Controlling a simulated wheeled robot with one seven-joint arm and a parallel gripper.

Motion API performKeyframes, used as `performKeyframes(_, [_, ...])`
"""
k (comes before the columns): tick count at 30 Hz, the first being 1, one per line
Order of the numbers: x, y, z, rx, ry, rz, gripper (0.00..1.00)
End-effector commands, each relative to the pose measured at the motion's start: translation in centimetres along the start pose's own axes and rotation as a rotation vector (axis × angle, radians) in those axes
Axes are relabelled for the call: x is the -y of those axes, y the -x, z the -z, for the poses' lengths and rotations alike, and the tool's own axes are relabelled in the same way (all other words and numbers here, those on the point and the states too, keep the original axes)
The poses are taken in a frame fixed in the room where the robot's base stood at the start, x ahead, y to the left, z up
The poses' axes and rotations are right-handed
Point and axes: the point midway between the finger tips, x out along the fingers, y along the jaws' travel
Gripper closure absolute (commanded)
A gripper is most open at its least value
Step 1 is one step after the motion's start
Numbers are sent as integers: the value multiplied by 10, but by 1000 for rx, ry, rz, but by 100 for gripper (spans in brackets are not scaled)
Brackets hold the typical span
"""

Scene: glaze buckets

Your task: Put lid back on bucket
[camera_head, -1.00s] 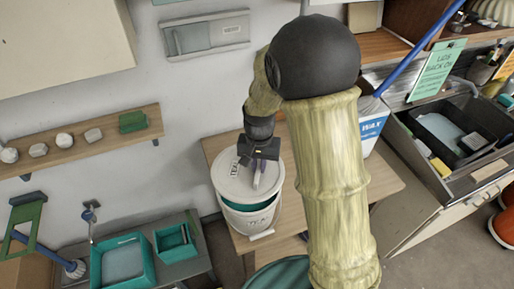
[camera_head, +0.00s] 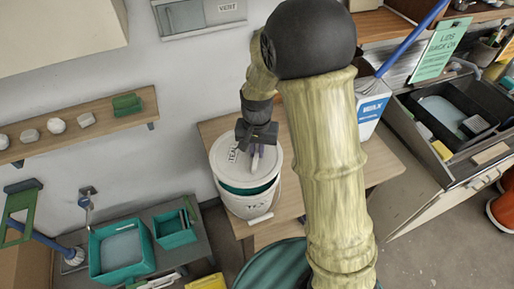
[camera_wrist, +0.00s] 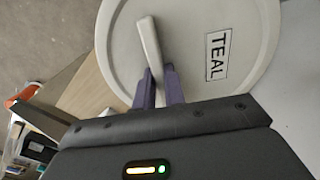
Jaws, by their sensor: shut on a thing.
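The white lid (camera_head: 228,160), labelled TEAL, lies over the mouth of the white bucket (camera_head: 249,203). A dark teal band shows between the lid's front edge and the bucket wall, so the lid looks tilted, with its front edge raised or set back. In the wrist view the two purple fingers of my gripper (camera_wrist: 160,88) close around the lower end of the lid handle (camera_wrist: 150,42). The TEAL label (camera_wrist: 217,55) lies right of the handle. The bucket is hidden under the lid there.
The bucket stands on a wooden table (camera_head: 310,210). A white and blue WAX container (camera_head: 371,112) stands behind my arm to the right. A dark teal round top (camera_head: 268,268) is in front. A shelf (camera_head: 80,127) and teal trays (camera_head: 122,254) are at left.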

Motion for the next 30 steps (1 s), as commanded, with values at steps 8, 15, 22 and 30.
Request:
performKeyframes(8, [0,-26,0,1,0,0,100])
performKeyframes(15, [0,-36,0,1,0,0,100])
performKeyframes(22, [0,-37,0,1,0,0,100])
performKeyframes(30, [0,-36,0,1,0,0,100])
